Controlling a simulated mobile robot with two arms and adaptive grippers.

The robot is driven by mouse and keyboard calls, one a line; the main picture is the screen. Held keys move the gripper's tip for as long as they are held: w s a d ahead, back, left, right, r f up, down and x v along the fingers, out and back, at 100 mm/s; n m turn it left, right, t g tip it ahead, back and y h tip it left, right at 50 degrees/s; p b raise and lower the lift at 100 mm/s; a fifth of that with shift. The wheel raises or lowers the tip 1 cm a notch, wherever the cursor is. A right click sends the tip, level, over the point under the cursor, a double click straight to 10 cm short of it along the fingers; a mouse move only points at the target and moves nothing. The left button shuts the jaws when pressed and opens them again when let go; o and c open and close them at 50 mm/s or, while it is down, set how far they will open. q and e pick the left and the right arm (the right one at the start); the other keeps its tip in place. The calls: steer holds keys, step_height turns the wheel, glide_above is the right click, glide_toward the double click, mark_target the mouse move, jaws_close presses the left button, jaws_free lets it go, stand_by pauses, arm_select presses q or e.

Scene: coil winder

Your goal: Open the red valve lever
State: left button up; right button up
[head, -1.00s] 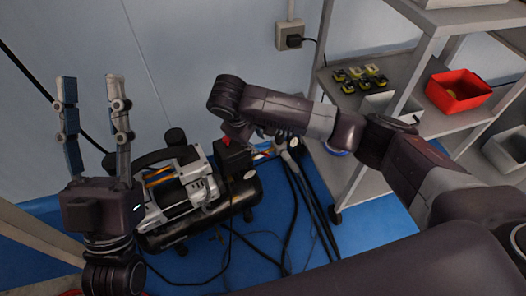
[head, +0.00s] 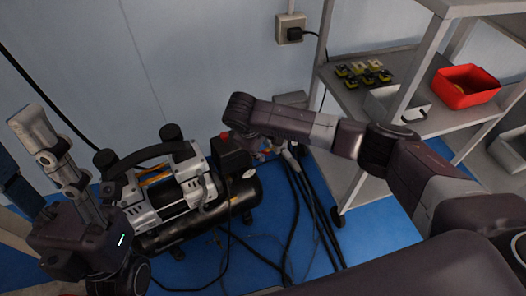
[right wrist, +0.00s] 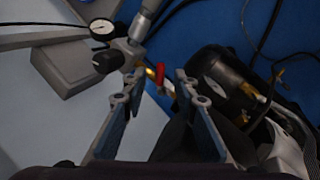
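The red valve lever (right wrist: 160,76) shows in the right wrist view, beside a brass-coloured fitting below a metal valve body (right wrist: 130,52). My right gripper (right wrist: 158,87) is open, its two fingers apart. In that picture the lever appears between the fingertips; contact cannot be told. In the head view my right forearm hides most of the right gripper and the lever. My left gripper (head: 32,150) is open and empty at the far left, in front of the wall and away from the valve.
A black and silver compressor (head: 240,198) with a red-topped switch box (head: 231,155) stands on the blue floor. Dark hoses (head: 308,215) run beside it. A grey shelf (head: 345,100) with a red bin (head: 466,88) stands at right. A round gauge (right wrist: 102,29) is near the valve.

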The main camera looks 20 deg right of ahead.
jaws_close()
steer(key=shift+d, duration=0.1)
stand_by(0.7)
